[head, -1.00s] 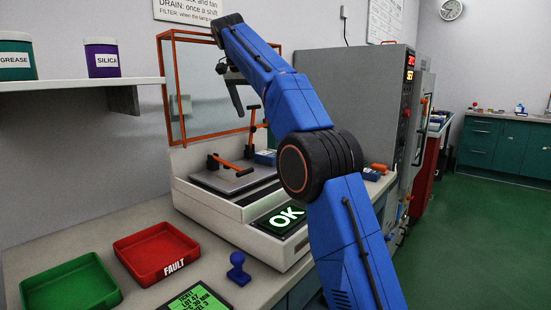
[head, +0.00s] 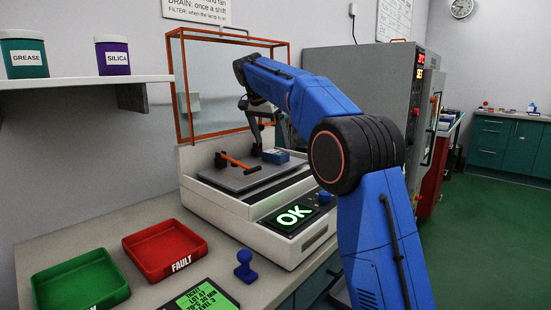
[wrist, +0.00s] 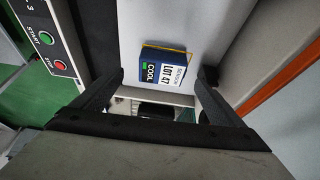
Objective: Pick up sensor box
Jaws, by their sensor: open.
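The sensor box, blue with a white LOT 47 label and a green COOL mark, shows in the wrist view (wrist: 165,70) on a light grey surface. It is ahead of and between my gripper's fingers, with no finger visibly touching it. My gripper (wrist: 162,88) is open and empty. In the head view a blue box (head: 276,156) sits by the back right of the test fixture plate; I cannot tell for certain that it is the same box. My gripper (head: 262,118) hangs above that area, its fingertips hard to make out.
The fixture (head: 240,212) has an orange-handled clamp (head: 235,160), a lit OK display (head: 294,215) and an orange-framed guard (head: 181,90). A grey oven (head: 345,75) stands behind my arm. Red FAULT (head: 165,250) and green (head: 80,280) trays and a blue stamp (head: 244,265) are on the counter.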

